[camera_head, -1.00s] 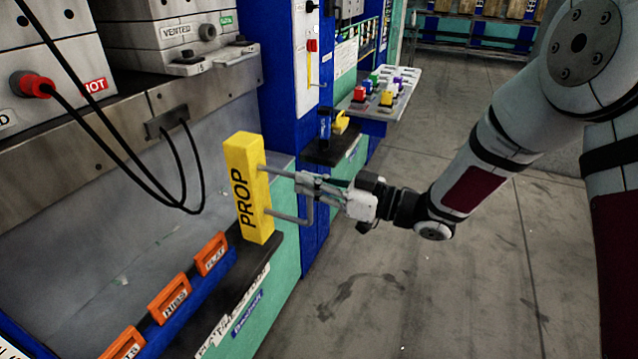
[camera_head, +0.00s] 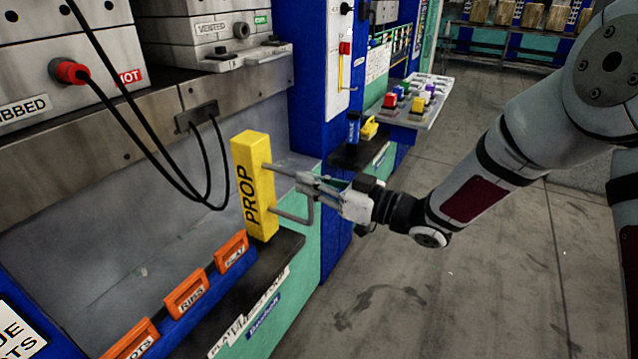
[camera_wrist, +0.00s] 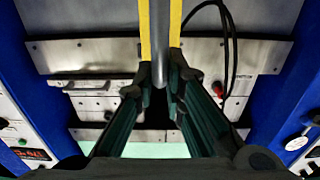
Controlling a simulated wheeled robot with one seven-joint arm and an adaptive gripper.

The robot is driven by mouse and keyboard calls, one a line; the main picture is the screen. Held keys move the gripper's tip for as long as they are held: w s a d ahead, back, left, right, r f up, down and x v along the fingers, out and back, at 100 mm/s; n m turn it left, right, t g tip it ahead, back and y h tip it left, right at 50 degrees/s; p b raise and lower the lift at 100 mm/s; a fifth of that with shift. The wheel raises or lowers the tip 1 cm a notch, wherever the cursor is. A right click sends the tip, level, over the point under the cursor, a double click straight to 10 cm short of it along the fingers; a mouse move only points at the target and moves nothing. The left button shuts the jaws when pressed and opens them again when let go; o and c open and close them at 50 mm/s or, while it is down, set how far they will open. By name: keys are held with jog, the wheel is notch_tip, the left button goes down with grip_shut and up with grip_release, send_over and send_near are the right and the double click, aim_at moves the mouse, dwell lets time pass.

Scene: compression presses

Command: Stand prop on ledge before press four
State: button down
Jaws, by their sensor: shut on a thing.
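The yellow prop (camera_head: 254,190) is an upright block marked PROP with a grey bar handle (camera_head: 292,215) on its right side. My gripper (camera_head: 303,186) is shut on that handle from the right. In the wrist view the gripper fingers (camera_wrist: 160,88) close around the grey handle (camera_wrist: 160,45), with yellow prop edges (camera_wrist: 145,30) on both sides. The prop's foot is over or on the dark ledge (camera_head: 288,250) in front of a press; I cannot tell whether it touches.
Orange-handled plates (camera_head: 186,294) stand in a blue rack left of the prop. Black cables (camera_head: 160,150) hang from the press behind it. A blue press column (camera_head: 325,110) and a smaller black shelf (camera_head: 356,154) are beyond. The floor at right (camera_head: 480,290) is clear.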

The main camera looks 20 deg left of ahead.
jog(key=shift+w+a+f+b, duration=0.1)
jog(key=shift+a+f+b, duration=0.25)
jog(key=shift+a, duration=0.2)
jog(key=shift+a+f+b, duration=0.2)
jog(key=shift+a+b, duration=0.15)
jog(key=shift+a, duration=0.15)
jog(key=shift+f+b, duration=0.4)
jog(key=shift+f, duration=0.1)
jog(key=c, duration=1.6)
grip_release()
jog(key=shift+d+f, duration=0.1)
jog(key=shift+f, duration=0.1)
jog(key=d, duration=0.8)
jog(key=s+d, duration=0.1)
jog(key=d, duration=0.3)
